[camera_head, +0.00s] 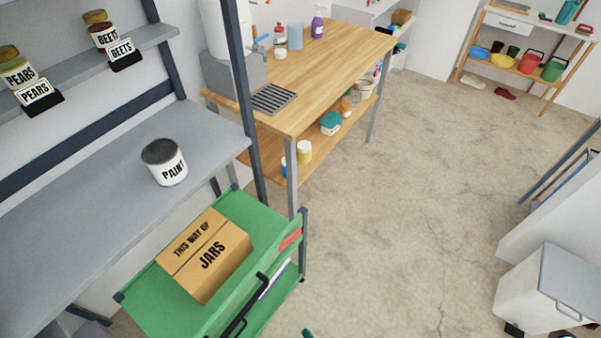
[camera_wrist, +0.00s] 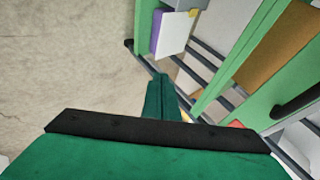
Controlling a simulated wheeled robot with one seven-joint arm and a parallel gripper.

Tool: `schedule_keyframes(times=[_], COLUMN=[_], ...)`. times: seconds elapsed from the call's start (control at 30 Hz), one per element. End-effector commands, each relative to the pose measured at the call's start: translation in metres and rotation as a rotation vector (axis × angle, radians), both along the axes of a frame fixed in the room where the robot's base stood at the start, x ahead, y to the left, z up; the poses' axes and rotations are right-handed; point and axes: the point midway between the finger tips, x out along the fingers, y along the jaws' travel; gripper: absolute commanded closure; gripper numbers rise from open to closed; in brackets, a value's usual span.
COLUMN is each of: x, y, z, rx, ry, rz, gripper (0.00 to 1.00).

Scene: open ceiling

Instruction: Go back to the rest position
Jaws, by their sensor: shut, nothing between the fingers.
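My gripper (camera_wrist: 163,95) shows in the wrist view as a green hand with a black bar and green fingers that are together. It is shut and empty. It is beside the green cart (camera_wrist: 232,72), apart from the things on it. In the head view only a small green tip, likely of my gripper (camera_head: 307,333), shows at the bottom edge, in front of the cart (camera_head: 150,307). The rest of my arm is hidden there.
A cardboard box (camera_head: 206,255) marked JARS sits on the cart. A paint can (camera_head: 165,162) stands on the grey shelf (camera_head: 95,205). A wooden table (camera_head: 330,60) stands behind. A white bin (camera_head: 545,290) is at right. The concrete floor between is clear.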

Motion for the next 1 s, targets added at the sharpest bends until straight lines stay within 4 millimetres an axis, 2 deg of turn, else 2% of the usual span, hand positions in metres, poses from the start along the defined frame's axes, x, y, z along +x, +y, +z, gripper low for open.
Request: schedule_keyframes(times=[0.03,0.1,0.17,0.27,0.47,0.6,0.7,0.83,1.0], x=[-0.014,-0.028,-0.037,-0.051,-0.069,-0.076,-0.079,-0.082,-0.082], y=[0.001,-0.004,-0.007,-0.011,-0.007,0.006,0.016,0.024,0.026], z=[0.004,0.015,0.029,0.060,0.148,0.214,0.251,0.278,0.285], rx=[-0.070,-0.178,-0.266,-0.409,-0.657,-0.782,-0.836,-0.871,-0.882], ry=[-0.005,-0.028,-0.059,-0.127,-0.320,-0.475,-0.564,-0.632,-0.653], rz=[0.003,0.002,0.007,0.023,0.081,0.131,0.158,0.178,0.184], gripper=[1.00,1.00,1.00,1.00,1.00,1.00,1.00,1.00,1.00])
